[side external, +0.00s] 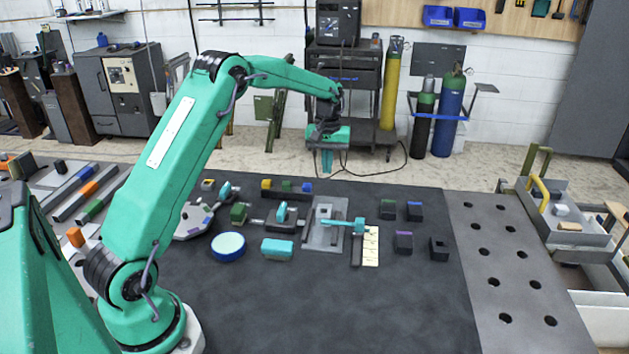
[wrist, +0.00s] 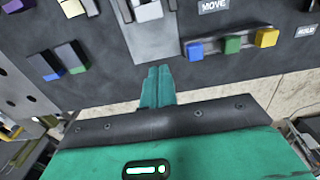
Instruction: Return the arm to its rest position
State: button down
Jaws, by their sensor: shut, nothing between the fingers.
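My gripper (side external: 327,162) hangs from the raised arm above the far edge of the dark table (side external: 330,310), pointing down. In the wrist view its two teal fingers (wrist: 157,85) lie side by side, shut, with nothing between them. Below it on the table is a grey plate (side external: 322,236) with a teal lever across it, beside a cream marked strip (side external: 371,247). The gripper is apart from all of these.
A rail with blue, green and yellow blocks (wrist: 232,45) lies near the table's far edge. Dark blocks (side external: 403,241) stand to the right. The table's front is clear.

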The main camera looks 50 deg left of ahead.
jog(key=shift+r, duration=0.4)
jog(key=s+d+r+m+t, duration=0.3)
jog(key=s+d+r+m, duration=0.1)
jog(key=s+d+r, duration=0.85)
jog(key=s+d+m+t, duration=0.1)
jog(key=s+d+m, duration=0.1)
jog(key=s, duration=0.7)
jog(key=s+d+r+m+t, duration=0.1)
jog(key=s+d+m, duration=0.2)
jog(key=s, duration=0.7)
jog(key=shift+d+t, duration=0.3)
jog(key=shift+d, duration=0.1)
jog(key=shift+s, duration=0.1)
